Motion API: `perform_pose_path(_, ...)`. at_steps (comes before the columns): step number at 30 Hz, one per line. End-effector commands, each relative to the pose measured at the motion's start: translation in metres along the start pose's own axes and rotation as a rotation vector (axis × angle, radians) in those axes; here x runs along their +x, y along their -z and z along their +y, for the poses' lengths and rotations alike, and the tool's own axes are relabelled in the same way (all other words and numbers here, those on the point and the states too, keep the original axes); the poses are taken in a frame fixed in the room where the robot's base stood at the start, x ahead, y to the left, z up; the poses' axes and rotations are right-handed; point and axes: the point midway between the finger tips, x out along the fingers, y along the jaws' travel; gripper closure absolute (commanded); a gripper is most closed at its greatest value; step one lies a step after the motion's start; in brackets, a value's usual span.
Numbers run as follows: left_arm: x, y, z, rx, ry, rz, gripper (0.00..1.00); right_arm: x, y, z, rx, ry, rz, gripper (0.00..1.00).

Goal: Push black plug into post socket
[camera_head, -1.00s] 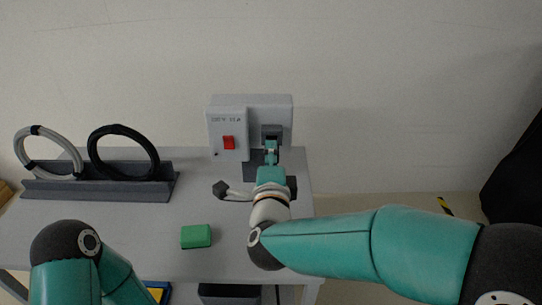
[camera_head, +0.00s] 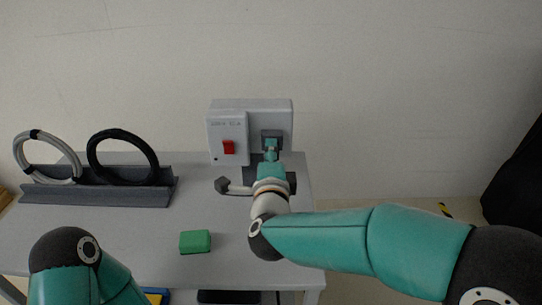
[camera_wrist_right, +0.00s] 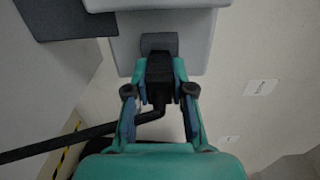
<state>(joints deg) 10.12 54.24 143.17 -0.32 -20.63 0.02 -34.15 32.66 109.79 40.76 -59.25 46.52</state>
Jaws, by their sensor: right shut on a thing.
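The grey post box (camera_head: 229,126) stands at the back of the cart, with a dark socket (camera_head: 272,135) on its right half. My right gripper (camera_head: 271,150) is in front of this socket. In the right wrist view, my right gripper (camera_wrist_right: 160,92) is shut on the black plug (camera_wrist_right: 159,78), one finger on each side. The plug's front end is at the dark socket (camera_wrist_right: 158,43) and lined up with it. I cannot tell how deep it sits. Its black cable (camera_wrist_right: 80,137) bends off to the left. My left gripper is out of view; only my left arm shows.
A red switch (camera_head: 228,147) is on the box's left half. A grey cable coil (camera_head: 47,157) and a black coil (camera_head: 122,157) stand in a dark rack (camera_head: 95,193) at left. A green block (camera_head: 195,242) lies on the grey cart top (camera_head: 130,228), with free room around it.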

Motion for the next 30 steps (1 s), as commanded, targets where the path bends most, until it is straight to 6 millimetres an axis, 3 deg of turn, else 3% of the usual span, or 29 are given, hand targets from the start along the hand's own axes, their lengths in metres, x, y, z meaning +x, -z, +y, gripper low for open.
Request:
perform_pose_path(9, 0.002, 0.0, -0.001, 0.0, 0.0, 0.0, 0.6, 0.008, 0.0, 0.0, 0.0, 0.001, 0.0, 1.0)
perform_pose_path(10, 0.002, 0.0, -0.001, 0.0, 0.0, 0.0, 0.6, 0.008, 0.0, 0.0, 0.0, 0.001, 0.0, 0.76)
perform_pose_path(15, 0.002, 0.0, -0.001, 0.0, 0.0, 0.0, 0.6, 0.007, 0.0, 0.0, 0.0, 0.001, 0.0, 0.48)
perform_pose_path(25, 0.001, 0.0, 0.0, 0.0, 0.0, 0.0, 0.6, 0.006, 0.0, 0.0, 0.0, 0.0, 0.0, 0.48)
perform_pose_path(30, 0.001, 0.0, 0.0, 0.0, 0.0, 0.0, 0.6, -0.007, -0.001, 0.0, -0.001, 0.0, -0.003, 0.48)
